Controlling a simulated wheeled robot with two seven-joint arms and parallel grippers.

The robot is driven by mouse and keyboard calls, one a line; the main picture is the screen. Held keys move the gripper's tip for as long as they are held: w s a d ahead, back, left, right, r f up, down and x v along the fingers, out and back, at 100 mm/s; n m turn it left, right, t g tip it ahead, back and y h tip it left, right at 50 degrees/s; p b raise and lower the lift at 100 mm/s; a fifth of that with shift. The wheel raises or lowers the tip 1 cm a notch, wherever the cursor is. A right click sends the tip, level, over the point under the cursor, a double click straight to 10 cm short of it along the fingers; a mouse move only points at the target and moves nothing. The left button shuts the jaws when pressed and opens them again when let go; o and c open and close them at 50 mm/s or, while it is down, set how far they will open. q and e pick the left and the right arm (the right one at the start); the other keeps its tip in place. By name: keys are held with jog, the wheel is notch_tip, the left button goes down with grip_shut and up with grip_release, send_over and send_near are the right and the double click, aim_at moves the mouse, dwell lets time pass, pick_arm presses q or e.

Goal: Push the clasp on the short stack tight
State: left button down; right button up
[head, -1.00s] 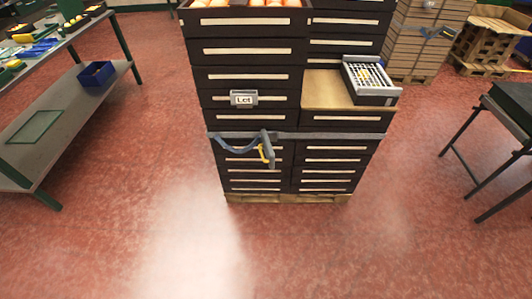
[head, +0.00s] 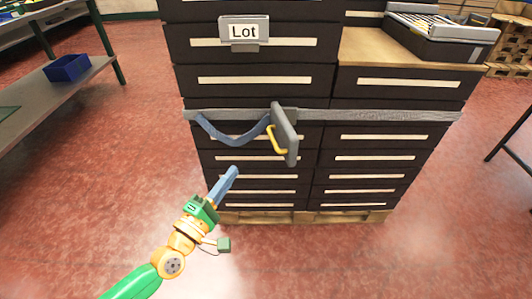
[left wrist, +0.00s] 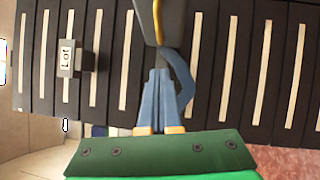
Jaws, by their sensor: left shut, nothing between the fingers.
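The clasp (head: 286,136) is a grey lever with a yellow bar, on the grey strap (head: 380,116) around the dark crates. It stands out from the crate fronts near the seam between the tall left stack (head: 250,81) and the shorter right stack (head: 410,82). A blue-grey strap tail (head: 228,136) hangs in a loop left of it. My left gripper (head: 234,170) is shut and empty, below and left of the clasp. In the left wrist view its blue fingers (left wrist: 158,75) point at the clasp (left wrist: 163,20), with the strap tail (left wrist: 182,80) beside them. My right gripper is not in view.
A "Lot" label (head: 244,31) hangs on the tall stack. A wooden board (head: 375,50) and a tray (head: 440,38) top the shorter stack. A wooden pallet (head: 300,217) is underneath. A shelf with a blue bin (head: 67,68) stands left. The floor in front is clear.

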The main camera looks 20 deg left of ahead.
pick_arm(q)
jog(key=w+d+r+p, duration=0.1)
jog(key=w+d, duration=0.4)
jog(key=w, duration=0.4)
jog(key=shift+w+r, duration=0.35)
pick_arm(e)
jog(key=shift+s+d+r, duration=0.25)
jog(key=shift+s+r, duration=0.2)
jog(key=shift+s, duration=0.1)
pick_arm(q)
jog(key=shift+d, duration=0.1)
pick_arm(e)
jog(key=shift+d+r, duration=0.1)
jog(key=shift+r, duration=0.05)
